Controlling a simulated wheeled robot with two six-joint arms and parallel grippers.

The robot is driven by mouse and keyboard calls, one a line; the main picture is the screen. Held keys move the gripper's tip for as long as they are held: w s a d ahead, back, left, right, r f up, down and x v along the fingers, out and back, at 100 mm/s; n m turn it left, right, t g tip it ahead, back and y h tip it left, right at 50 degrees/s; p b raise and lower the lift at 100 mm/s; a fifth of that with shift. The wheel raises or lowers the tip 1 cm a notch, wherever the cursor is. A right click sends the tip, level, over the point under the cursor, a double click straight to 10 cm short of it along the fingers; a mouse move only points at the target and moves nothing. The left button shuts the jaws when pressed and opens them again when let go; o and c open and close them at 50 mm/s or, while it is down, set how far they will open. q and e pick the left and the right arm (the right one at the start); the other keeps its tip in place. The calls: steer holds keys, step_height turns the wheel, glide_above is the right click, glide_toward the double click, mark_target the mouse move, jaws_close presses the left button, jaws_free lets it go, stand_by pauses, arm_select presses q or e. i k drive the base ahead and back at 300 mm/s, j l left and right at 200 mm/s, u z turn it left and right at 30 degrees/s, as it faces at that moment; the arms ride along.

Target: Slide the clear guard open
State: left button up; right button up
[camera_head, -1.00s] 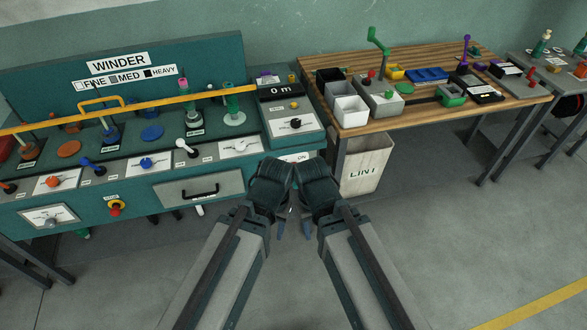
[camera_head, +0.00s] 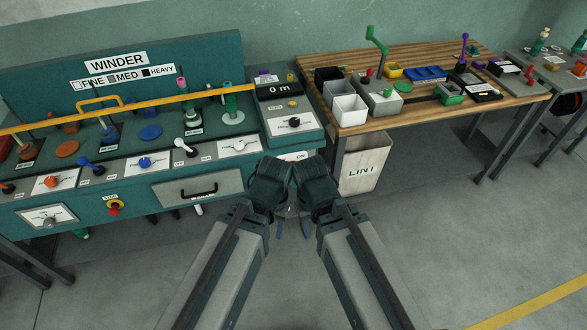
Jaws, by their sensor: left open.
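The clear guard shows mainly by its long yellow edge bar (camera_head: 190,99), which runs across the front of the teal winder (camera_head: 222,68). A yellow handle (camera_head: 98,102) stands up from this bar on the left side. The transparent panel itself is hard to make out. Spindles and coloured knobs show behind and below the bar. My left gripper (camera_head: 279,229) is open, low in front of the winder's right end, well away from the handle. My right gripper (camera_head: 306,229) is close beside it; its jaws are too dark and small to read. Neither visibly holds anything.
The winder's front has a drawer with a black handle (camera_head: 200,190) and a red stop button (camera_head: 114,207). A wooden bench (camera_head: 410,116) with bins and small tools stands to the right, with a lint bin (camera_head: 364,166) below. The grey floor in front is clear.

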mark_target(122, 108)
steer(key=u, duration=1.35)
